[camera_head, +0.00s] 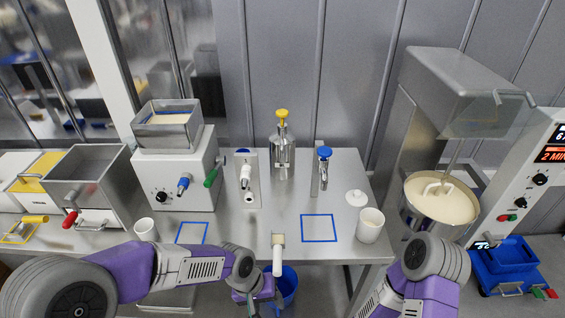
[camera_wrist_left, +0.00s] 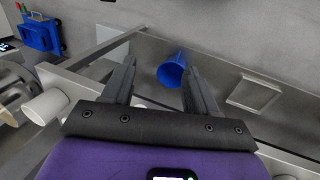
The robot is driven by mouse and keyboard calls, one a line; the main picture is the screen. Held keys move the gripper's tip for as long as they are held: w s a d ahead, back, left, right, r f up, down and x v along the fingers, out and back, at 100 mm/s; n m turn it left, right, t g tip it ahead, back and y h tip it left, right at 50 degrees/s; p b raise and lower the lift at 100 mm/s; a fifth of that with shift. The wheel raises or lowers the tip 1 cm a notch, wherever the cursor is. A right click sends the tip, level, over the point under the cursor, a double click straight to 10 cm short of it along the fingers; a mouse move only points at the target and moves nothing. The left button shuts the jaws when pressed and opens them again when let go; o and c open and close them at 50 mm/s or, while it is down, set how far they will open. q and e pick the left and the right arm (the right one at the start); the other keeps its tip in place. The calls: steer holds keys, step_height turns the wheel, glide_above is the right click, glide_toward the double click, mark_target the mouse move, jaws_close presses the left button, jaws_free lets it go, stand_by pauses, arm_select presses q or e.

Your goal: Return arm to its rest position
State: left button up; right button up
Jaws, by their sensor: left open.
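My left arm (camera_head: 190,270) comes in from the left in front of the table. In the left wrist view my left gripper (camera_wrist_left: 160,65) is open, its two dark fingers apart with nothing between them. In the head view its purple body (camera_head: 248,282) is below the table's front edge, and its fingers are hard to make out there. My right arm (camera_head: 432,262) is bent at the lower right, and its gripper is out of view.
A blue bucket (camera_head: 289,281) stands beyond the left fingers, below the table edge. The steel table (camera_head: 265,222) carries white cups (camera_head: 369,226), a white dough machine (camera_head: 172,185) and dispensers. A mixer (camera_head: 440,203) stands right. A white-handled tool (camera_head: 277,262) overhangs the front edge.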

arm_select(q)
steer(key=s+a+f+b, duration=0.1)
steer(key=s+a+f, duration=0.1)
steer(key=f, duration=0.6)
steer(key=s+a+f+n+b, duration=0.1)
steer(key=s+f, duration=0.2)
steer(key=f, duration=0.6)
steer(key=s+a+f+n+b, duration=0.1)
steer(key=s+a+f, duration=0.1)
steer(key=f, duration=0.7)
steer(key=shift+s+a+t+h, duration=0.3)
steer(key=shift+s+h, duration=0.1)
steer(key=shift+s, duration=0.05)
